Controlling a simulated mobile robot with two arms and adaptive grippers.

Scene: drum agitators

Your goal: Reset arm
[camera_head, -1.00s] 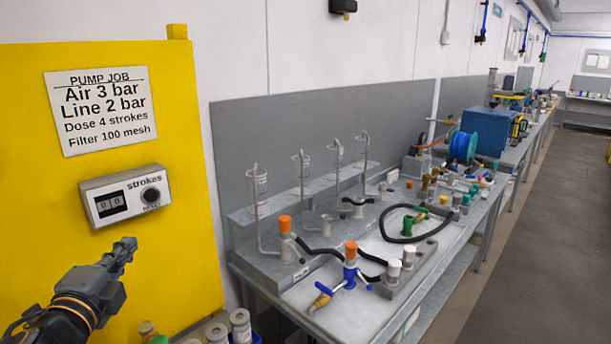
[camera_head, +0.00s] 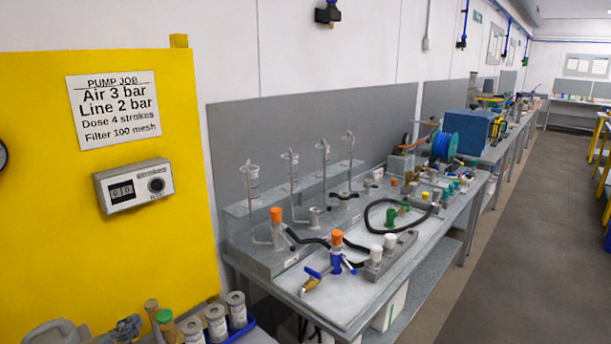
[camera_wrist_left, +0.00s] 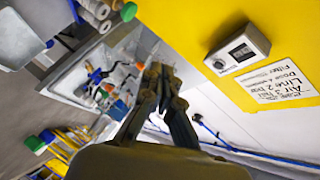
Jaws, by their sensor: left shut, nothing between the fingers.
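My left gripper (camera_head: 126,327) is at the bottom left of the head view, low in front of the yellow panel (camera_head: 140,230) and left of several pale cylinders. In the left wrist view its fingers (camera_wrist_left: 161,76) are together with nothing between them. The grey strokes counter (camera_head: 133,186) is on the yellow panel, above the gripper and apart from it; its display appears to read 00. The counter also shows in the left wrist view (camera_wrist_left: 238,50). My right gripper is in neither view.
A white PUMP JOB sheet (camera_head: 113,109) is above the counter. Pale cylinders (camera_head: 215,322) stand in a blue tray (camera_head: 242,328) at the bottom. A metal bench (camera_head: 350,300) with valves, black hoses and upright tubes runs along the wall. The floor (camera_head: 500,240) to its right is clear.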

